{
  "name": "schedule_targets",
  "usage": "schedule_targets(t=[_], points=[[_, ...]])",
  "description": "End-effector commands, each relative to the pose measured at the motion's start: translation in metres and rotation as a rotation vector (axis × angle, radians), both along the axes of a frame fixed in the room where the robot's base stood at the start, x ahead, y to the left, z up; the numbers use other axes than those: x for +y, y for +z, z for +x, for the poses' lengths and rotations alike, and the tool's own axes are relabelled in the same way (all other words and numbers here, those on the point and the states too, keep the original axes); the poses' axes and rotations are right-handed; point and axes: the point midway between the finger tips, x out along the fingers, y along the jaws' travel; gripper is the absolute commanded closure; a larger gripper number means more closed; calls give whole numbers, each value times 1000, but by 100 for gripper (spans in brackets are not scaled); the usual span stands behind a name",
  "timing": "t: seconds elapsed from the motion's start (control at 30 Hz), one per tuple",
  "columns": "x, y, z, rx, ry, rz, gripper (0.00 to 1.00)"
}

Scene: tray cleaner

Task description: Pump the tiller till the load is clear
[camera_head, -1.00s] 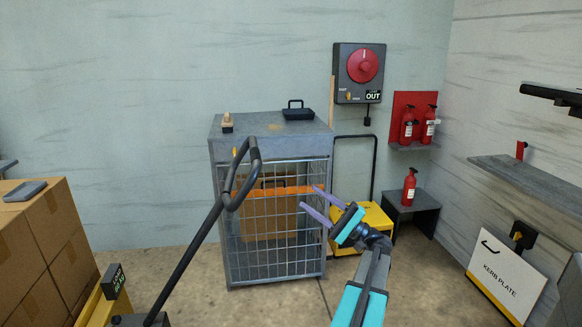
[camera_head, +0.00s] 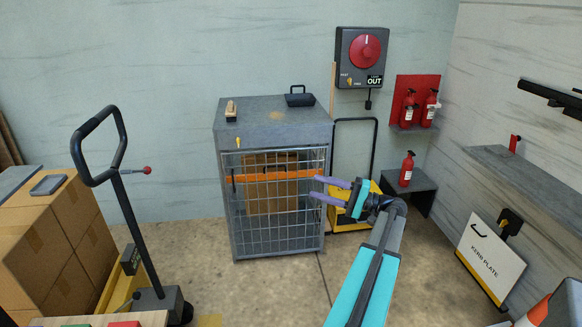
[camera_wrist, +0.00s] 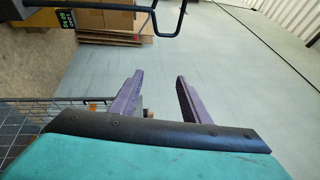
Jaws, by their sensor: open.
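The tiller (camera_head: 130,214) is a dark post with a loop handle, rising at the left from a wheeled yellow pallet truck (camera_head: 120,284). A small lever with a red knob (camera_head: 147,170) sticks out below the loop. In the wrist view a dark bar, which looks like the tiller loop (camera_wrist: 110,8), crosses the top. My gripper (camera_head: 318,190) is open and empty, in front of the mesh cage, well right of the tiller. Its two purple fingers (camera_wrist: 155,95) show apart.
The mesh cage (camera_head: 270,222) with a grey top stands in the middle. Right of it are a yellow-based trolley (camera_head: 352,218) and a low stand with an extinguisher (camera_head: 406,170). A kerb plate board (camera_head: 490,260) leans at the right wall. Floor before the cage is clear.

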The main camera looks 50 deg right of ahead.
Motion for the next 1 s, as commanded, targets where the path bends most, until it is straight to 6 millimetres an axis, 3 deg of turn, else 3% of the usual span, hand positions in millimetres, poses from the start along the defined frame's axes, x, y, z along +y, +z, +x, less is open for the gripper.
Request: schedule_targets(t=[0.07, 1.0], points=[[0, 8, 0, 15, 6, -16, 57], [2, 10, -3, 33, -6, -36, 57]])
